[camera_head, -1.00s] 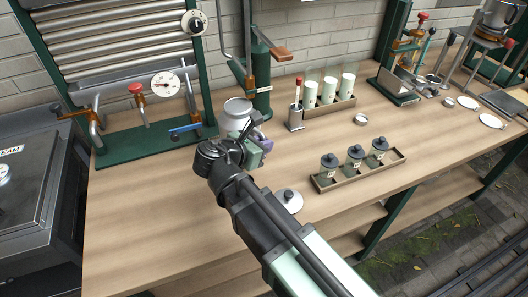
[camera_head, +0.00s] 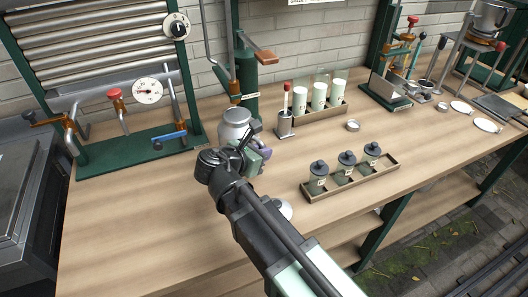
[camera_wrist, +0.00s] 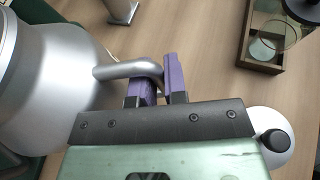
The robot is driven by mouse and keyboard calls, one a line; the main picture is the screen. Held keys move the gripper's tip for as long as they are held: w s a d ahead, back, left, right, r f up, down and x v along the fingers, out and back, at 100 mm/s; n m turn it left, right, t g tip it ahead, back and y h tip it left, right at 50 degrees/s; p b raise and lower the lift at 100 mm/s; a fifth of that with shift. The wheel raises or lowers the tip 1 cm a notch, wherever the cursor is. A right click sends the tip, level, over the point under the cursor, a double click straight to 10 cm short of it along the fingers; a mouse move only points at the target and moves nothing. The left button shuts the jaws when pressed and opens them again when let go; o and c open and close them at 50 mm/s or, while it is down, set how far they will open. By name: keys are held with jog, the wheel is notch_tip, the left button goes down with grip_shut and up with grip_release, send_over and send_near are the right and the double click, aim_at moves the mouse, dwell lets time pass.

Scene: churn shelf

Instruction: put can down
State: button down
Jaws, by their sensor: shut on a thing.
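The can (camera_head: 235,121) is a silver metal can with a rounded shoulder and a neck. In the wrist view the can (camera_wrist: 52,75) fills the left side, and its bent side handle reaches between the purple fingers of my gripper (camera_wrist: 158,85). The fingers are shut on that handle. In the head view my gripper (camera_head: 262,151) is at the can's near right side and partly hides its lower part. I cannot tell whether the can's base touches the table. A round lid with a black knob (camera_wrist: 273,138) lies on the table at the right in the wrist view.
A wooden tray with several lidded glass jars (camera_head: 352,175) stands right of my gripper. A metal holder (camera_head: 285,124) and a rack of white-filled glasses (camera_head: 319,110) stand behind. The green press stand (camera_head: 246,75) is just behind the can. The tabletop (camera_head: 135,215) front left is clear.

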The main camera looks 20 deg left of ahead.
jog(key=shift+f, duration=0.1)
jog(key=c, duration=1.6)
grip_release()
jog(key=shift+f, duration=0.1)
jog(key=o, duration=0.5)
jog(key=shift+c, duration=0.2)
